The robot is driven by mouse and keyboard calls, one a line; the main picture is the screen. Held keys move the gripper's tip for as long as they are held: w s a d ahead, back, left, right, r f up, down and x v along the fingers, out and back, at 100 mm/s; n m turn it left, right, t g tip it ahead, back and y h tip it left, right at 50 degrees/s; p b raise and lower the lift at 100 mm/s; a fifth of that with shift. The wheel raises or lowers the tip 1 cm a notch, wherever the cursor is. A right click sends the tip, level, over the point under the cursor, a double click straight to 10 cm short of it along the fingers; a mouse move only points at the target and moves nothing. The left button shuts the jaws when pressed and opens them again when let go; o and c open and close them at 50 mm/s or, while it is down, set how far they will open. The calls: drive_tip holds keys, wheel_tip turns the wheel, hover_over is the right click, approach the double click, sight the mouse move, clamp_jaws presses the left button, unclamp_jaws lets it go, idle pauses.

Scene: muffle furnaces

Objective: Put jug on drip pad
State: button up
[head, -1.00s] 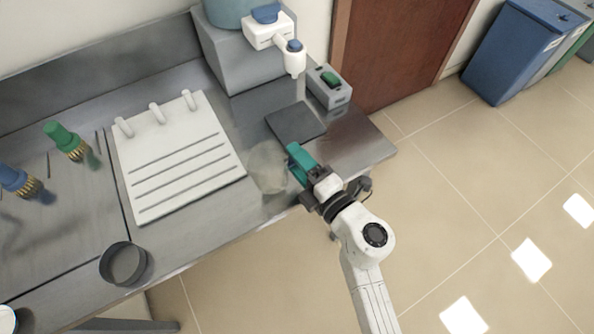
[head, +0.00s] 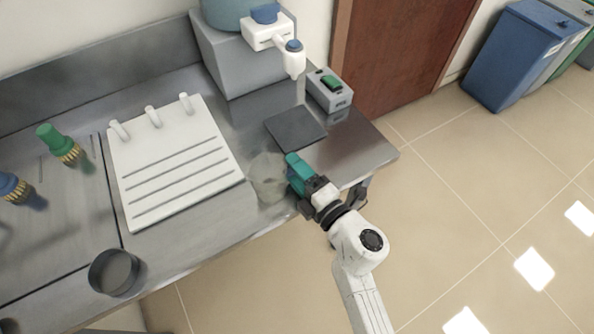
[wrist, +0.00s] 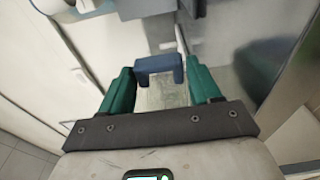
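The jug (head: 268,178) is a clear, see-through vessel on the steel counter near its front edge. In the wrist view its blue handle (wrist: 158,66) shows between my fingertips, with the clear body (wrist: 165,97) below it. My gripper (head: 297,168) is at the jug's right side. In the wrist view my gripper (wrist: 160,85) has its green fingers apart, with gaps on both sides of the handle. The head view does not show the handle clearly. The drip pad (head: 296,128) is a dark, flat, empty square behind the jug, below the white dispenser spout.
A white dispenser tap (head: 290,55) overhangs the pad. A grey box with a green switch (head: 330,88) stands right of it. A white ribbed board (head: 175,165) lies left of the jug. A dark round dish (head: 114,272) is at the front left.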

drive_tip(key=shift+o, duration=1.4)
drive_tip(key=shift+r, duration=0.1)
drive_tip(key=shift+s+r, duration=0.1)
drive_tip(key=v, duration=1.2)
